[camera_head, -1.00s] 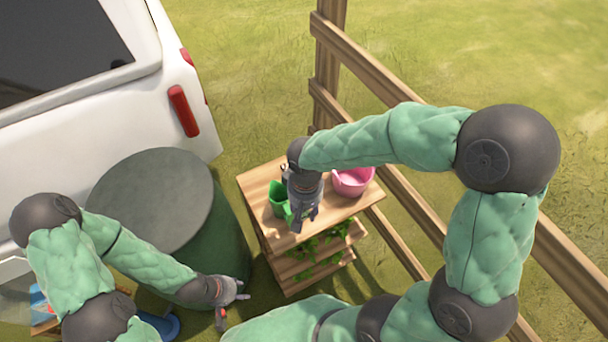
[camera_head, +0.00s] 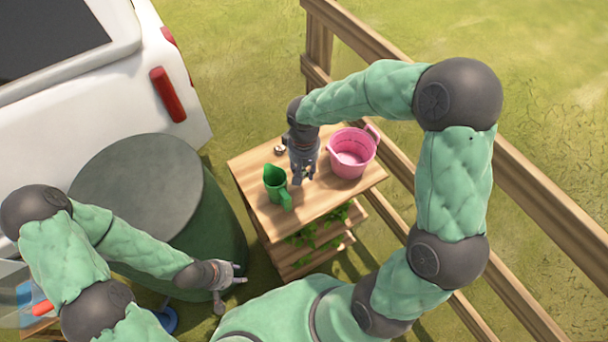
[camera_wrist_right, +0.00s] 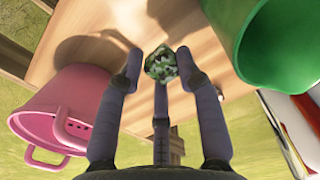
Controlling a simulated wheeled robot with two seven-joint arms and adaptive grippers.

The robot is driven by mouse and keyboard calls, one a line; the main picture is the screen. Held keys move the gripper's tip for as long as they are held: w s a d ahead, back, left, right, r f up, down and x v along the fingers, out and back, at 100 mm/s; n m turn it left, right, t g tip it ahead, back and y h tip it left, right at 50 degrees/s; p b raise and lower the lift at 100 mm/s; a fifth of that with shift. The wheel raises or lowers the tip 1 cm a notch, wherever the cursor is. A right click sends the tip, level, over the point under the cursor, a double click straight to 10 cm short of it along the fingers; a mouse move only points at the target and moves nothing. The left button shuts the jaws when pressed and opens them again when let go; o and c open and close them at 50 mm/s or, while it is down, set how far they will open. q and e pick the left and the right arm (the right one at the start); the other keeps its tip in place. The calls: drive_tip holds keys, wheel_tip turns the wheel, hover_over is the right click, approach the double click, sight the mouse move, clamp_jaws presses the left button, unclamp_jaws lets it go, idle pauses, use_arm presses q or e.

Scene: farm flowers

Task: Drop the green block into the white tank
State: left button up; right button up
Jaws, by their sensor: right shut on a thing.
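My right gripper (camera_head: 303,180) is over the wooden stand, between the pink bucket and the green jug. In the right wrist view it (camera_wrist_right: 160,68) is shut on a small mottled green block (camera_wrist_right: 160,64), held at its fingertips. The block is too small and covered to make out clearly in the head view. A pale, see-through container (camera_head: 12,312) at the lower left edge may be the white tank; it is partly cut off and behind my left arm. My left gripper (camera_head: 232,291) is open and empty beside the dark green barrel.
The wooden stand (camera_head: 262,212) holds a pink bucket (camera_head: 352,155), a green jug (camera_head: 275,183) and a small round item (camera_head: 279,150). A large barrel (camera_head: 140,185) stands left, by a white vehicle (camera_head: 100,90). A wooden fence (camera_head: 520,210) runs along the right.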

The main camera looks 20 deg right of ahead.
sight(304, 173)
drive_tip(key=shift+w+d+f+b, duration=0.2)
drive_tip(key=shift+w+f, duration=0.2)
drive_tip(key=shift+f, duration=0.15)
drive_tip(key=shift+w+d+f+b, duration=0.15)
drive_tip(key=shift+w+f, duration=0.2)
drive_tip(key=shift+f, duration=0.15)
wheel_tip(304, 173, down, 3)
drive_tip(key=shift+w+f+b, duration=0.1)
drive_tip(key=shift+f+b, duration=0.05)
drive_tip(key=shift+b, duration=0.75)
drive_tip(key=o, duration=0.7)
drive_tip(key=shift+f, duration=0.1)
drive_tip(key=o, duration=0.4)
